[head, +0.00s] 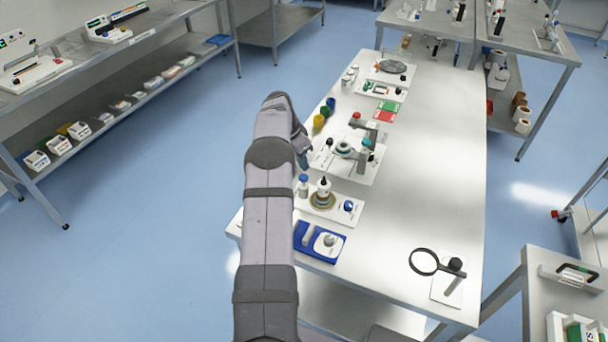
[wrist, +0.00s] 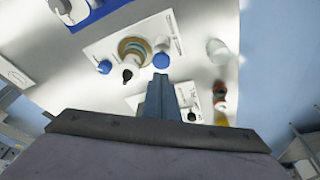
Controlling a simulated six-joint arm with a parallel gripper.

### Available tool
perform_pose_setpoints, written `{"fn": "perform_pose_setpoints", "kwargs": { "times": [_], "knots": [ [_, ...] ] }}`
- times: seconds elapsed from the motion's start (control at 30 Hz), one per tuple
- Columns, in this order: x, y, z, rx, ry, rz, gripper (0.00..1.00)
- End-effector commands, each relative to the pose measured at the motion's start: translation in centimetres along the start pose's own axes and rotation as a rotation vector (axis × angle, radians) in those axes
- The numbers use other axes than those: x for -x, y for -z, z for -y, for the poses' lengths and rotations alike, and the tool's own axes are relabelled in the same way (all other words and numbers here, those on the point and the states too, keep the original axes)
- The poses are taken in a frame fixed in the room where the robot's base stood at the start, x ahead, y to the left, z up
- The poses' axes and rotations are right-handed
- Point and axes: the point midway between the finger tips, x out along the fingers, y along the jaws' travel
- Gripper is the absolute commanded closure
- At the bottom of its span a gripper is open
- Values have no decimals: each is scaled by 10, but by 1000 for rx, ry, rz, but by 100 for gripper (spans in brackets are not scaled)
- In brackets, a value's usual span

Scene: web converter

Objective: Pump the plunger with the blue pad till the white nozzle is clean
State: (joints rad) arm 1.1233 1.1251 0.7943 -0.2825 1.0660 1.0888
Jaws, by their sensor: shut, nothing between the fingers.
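My gripper (head: 304,160) is above the left side of the table. In the wrist view its fingers (wrist: 158,82) are together and empty. A near white board (head: 334,216) carries a blue-topped knob (head: 348,206), a ringed stack with a black-tipped bottle (head: 324,188), and a white bottle with a blue cap (head: 303,182). In the wrist view the blue knob (wrist: 104,67) and blue cap (wrist: 161,61) lie either side of the ringed stack (wrist: 134,48). The fingertips appear just below the cap; contact cannot be told. Which blue part is the plunger pad, and the white nozzle, are too small to tell.
A middle board (head: 360,172) with a grey fixture stands beyond. Yellow (head: 318,122) and other cups stand by the left edge. A blue tray (head: 320,250) lies in front, a magnifier (head: 424,262) at the near right. The table's right half (head: 440,160) is mostly clear.

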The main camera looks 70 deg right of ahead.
Motion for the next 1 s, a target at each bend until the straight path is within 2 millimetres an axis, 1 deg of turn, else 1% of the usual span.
{"fn": "perform_pose_setpoints", "kwargs": {
  "times": [0.03, 0.1, 0.3, 0.4, 0.87, 0.93, 1.0],
  "knots": [
    [8, 3, 0, 0, 1, 0, 100],
    [14, 4, 0, -1, 1, 0, 100],
    [31, 10, 0, -1, 1, 0, 100],
    [36, 11, 0, -1, 0, 0, 100],
    [37, 11, 0, 0, 0, 0, 100],
    [38, 10, 1, 5, 1, 1, 100],
    [42, 4, 4, 23, 4, 4, 100]
  ]
}}
